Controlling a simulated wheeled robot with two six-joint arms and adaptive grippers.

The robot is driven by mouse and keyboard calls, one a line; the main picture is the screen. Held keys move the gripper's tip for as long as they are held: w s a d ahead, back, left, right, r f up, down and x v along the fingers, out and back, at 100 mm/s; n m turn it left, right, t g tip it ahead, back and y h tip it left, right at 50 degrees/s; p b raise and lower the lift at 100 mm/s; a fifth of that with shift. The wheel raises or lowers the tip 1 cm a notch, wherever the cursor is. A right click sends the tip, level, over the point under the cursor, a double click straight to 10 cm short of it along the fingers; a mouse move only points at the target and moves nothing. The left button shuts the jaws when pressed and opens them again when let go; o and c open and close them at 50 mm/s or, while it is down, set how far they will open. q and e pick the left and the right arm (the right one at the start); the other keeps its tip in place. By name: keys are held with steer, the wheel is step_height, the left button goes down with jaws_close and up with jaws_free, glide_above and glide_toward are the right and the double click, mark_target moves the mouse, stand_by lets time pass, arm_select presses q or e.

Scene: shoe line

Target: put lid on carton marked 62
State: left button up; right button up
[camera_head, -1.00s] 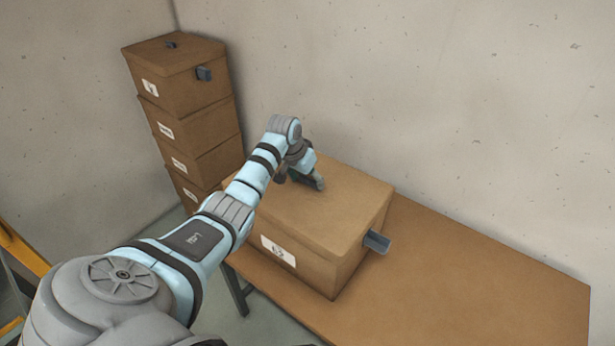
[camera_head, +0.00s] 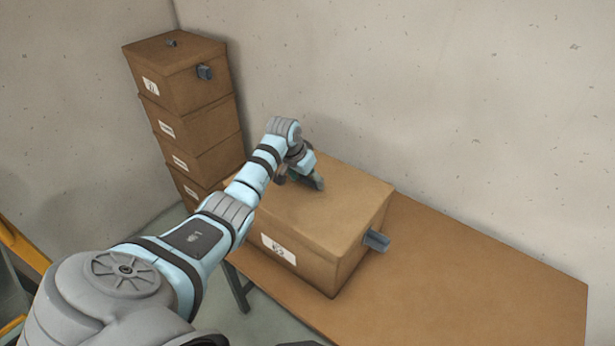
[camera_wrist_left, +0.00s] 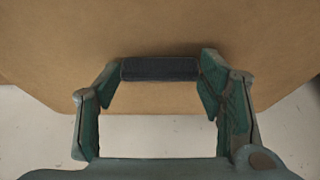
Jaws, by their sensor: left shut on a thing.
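A brown carton (camera_head: 300,262) stands on the table, with a white label on its front that seems to read 62. A flat brown lid (camera_head: 345,205) lies over its top and looks level with the rim; I cannot tell if it is fully seated. The lid also fills the upper part of the left wrist view (camera_wrist_left: 160,30). My left gripper (camera_head: 316,184) is on top of the lid, towards its back. In the left wrist view the green fingers (camera_wrist_left: 160,78) are shut on the ends of the lid's dark handle (camera_wrist_left: 160,69). My right gripper is out of view.
A stack of several brown cartons (camera_head: 195,125) with white labels stands at the back left, with dark handles on the top one. The wooden table (camera_head: 470,285) is bare to the right. A grey handle (camera_head: 376,241) juts from the carton's right side. A yellow frame (camera_head: 22,245) is at far left.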

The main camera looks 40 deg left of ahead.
arm_select(q)
steer(key=shift+s+f, duration=0.25)
steer(key=shift+f, duration=0.15)
stand_by(0.3)
steer(key=o, duration=2)
steer(key=shift+w, duration=0.1)
steer(key=shift+c, duration=0.2)
steer(key=o, duration=0.4)
steer(key=shift+c, duration=0.2)
steer(key=shift+r, duration=0.1)
steer(key=shift+r, duration=3.5)
steer(key=shift+f, duration=0.15)
